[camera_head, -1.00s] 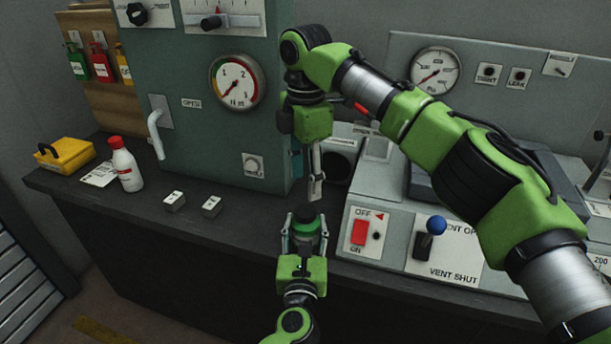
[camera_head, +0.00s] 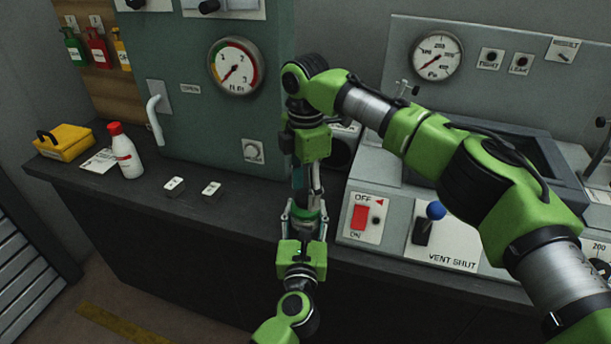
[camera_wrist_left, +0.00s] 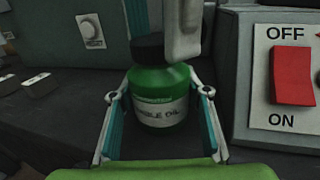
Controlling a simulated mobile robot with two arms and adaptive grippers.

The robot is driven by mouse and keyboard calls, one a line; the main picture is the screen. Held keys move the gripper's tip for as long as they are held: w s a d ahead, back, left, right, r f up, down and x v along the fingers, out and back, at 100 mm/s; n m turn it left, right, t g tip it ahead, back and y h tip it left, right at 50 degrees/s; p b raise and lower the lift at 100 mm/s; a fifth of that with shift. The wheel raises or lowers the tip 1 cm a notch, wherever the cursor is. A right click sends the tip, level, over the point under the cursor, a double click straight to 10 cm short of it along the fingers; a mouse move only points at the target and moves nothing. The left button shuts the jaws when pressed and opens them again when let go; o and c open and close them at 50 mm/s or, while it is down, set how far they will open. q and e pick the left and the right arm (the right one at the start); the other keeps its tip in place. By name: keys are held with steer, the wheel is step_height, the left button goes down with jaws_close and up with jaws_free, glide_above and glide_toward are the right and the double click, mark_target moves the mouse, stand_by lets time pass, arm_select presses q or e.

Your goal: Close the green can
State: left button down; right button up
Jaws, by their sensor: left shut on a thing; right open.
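The green can (camera_head: 309,214) stands on the dark bench top near its front edge. In the left wrist view it is a green jar (camera_wrist_left: 160,98) with a partly readable label and a black lid (camera_wrist_left: 149,48) on top. My left gripper (camera_head: 304,215) is shut around the can's sides, one finger on each side. My right gripper (camera_head: 307,188) points down from above, open, with its fingers at the lid's height. In the left wrist view a pale right finger (camera_wrist_left: 182,30) covers the lid's right part. Whether it touches the lid, and how the lid is seated, I cannot tell.
Right of the can stands a grey console with a red OFF/ON switch (camera_head: 359,217) and a blue-knobbed vent lever (camera_head: 436,211). A green-grey gauge cabinet (camera_head: 200,130) stands behind. A white bottle (camera_head: 126,155), two small blocks and a yellow box (camera_head: 64,142) sit left.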

steer(key=shift+f, duration=0.35)
steer(key=c, duration=1.2)
steer(key=m, duration=1)
steer(key=shift+m, duration=0.4)
steer(key=m, duration=0.5)
steer(key=shift+m, duration=0.3)
steer(key=m, duration=0.5)
steer(key=o, duration=1.3)
steer(key=shift+c, duration=0.2)
